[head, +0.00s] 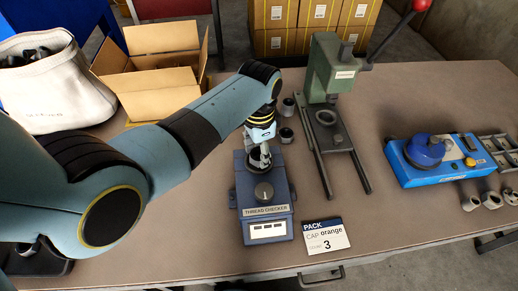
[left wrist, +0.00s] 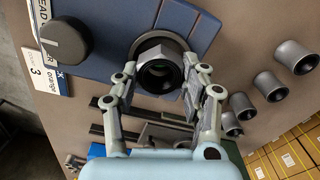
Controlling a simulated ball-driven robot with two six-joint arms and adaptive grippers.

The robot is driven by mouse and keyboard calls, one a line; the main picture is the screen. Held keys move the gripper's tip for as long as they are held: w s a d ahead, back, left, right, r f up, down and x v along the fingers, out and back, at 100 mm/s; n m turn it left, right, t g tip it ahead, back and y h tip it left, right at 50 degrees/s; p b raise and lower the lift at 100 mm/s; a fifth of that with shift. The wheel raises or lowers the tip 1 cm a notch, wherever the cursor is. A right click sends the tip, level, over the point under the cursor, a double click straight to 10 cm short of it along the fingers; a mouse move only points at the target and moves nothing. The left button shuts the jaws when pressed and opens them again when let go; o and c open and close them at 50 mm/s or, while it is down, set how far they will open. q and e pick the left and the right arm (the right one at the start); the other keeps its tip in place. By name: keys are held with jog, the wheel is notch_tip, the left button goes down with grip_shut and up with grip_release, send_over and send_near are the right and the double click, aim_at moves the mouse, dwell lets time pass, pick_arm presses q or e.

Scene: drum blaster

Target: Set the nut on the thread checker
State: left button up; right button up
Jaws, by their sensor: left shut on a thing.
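The thread checker (head: 247,200) is a blue box with a dark knob and a white label, standing on the table in the middle of the head view. Its blue top (left wrist: 103,28) fills the upper part of the left wrist view. The nut (left wrist: 174,49) is a grey hexagon with a dark threaded hole. My left gripper (left wrist: 160,88) is shut on it from both sides, and it shows over the checker's back part in the head view (head: 260,155). The nut lines up with the checker's round ring; whether it touches is unclear. My right gripper is out of view.
Several grey fittings (left wrist: 296,57) stand beside the checker. A green press (head: 328,75) with two rails is to its right. A card (head: 325,236) lies in front. A blue device (head: 425,160) is further right. A cardboard box (head: 160,95) and a white bag (head: 50,90) are behind my left arm.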

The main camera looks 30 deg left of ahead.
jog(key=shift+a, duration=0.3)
pick_arm(q)
jog(key=shift+p, duration=0.3)
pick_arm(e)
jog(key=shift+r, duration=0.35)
pick_arm(q)
jog(key=shift+f, duration=0.2)
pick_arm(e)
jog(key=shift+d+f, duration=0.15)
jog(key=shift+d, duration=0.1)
pick_arm(q)
jog(key=shift+f+b, duration=0.4)
jog(key=shift+b, duration=0.1)
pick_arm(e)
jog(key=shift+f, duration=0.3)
pick_arm(q)
jog(key=o, duration=1)
jog(key=shift+o, duration=0.2)
